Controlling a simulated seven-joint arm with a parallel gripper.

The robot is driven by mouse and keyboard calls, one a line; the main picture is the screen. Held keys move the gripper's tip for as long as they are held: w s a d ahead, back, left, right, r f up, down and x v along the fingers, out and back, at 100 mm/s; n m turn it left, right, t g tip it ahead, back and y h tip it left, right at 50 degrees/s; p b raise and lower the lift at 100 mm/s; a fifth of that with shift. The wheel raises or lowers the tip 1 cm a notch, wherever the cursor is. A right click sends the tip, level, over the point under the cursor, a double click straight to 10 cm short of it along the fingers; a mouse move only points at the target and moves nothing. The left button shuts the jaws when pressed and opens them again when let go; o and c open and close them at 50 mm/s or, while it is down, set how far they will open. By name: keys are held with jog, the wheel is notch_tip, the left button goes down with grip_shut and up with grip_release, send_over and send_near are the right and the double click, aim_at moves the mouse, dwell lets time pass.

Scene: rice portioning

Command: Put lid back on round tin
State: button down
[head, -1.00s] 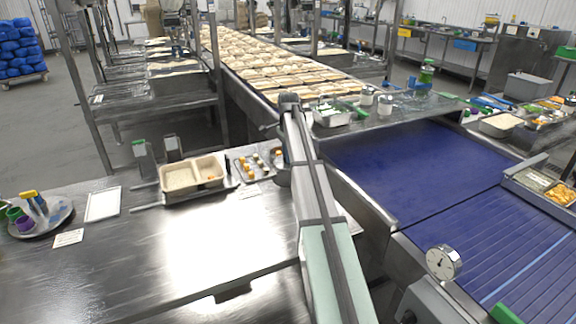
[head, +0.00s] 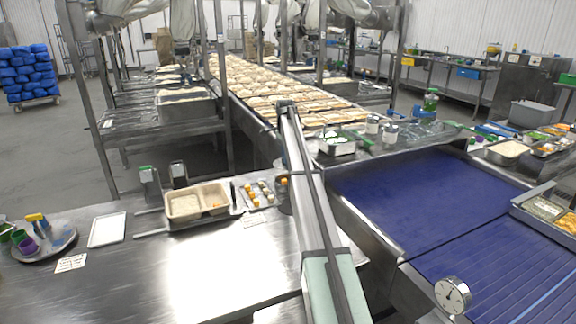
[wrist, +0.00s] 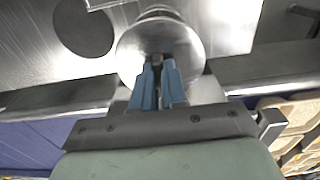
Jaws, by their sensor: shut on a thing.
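In the wrist view, my gripper (wrist: 158,75) has blue fingers closed at the middle of a round, shiny metal lid (wrist: 132,55). The lid has a stepped, rounded centre, and the fingers cover part of it. A dark round patch (wrist: 83,27) lies on the steel surface to the upper left of the lid; I cannot tell whether it is the open tin or a shadow. In the head view my arm hides the gripper and lid, and I cannot make out the round tin for certain.
A two-part food tray (head: 184,219) and a small tray of yellow and white pieces (head: 270,203) stand left of my arm. A white board (head: 107,230) and a round tray (head: 66,243) lie farther left. The steel table's front is clear. A blue conveyor (head: 420,185) runs right.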

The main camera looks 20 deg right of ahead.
jog(key=shift+f, duration=3.2)
jog(key=shift+f, duration=0.15)
jog(key=c, duration=0.6)
grip_release()
dwell(0.3)
jog(key=shift+r, duration=3.55)
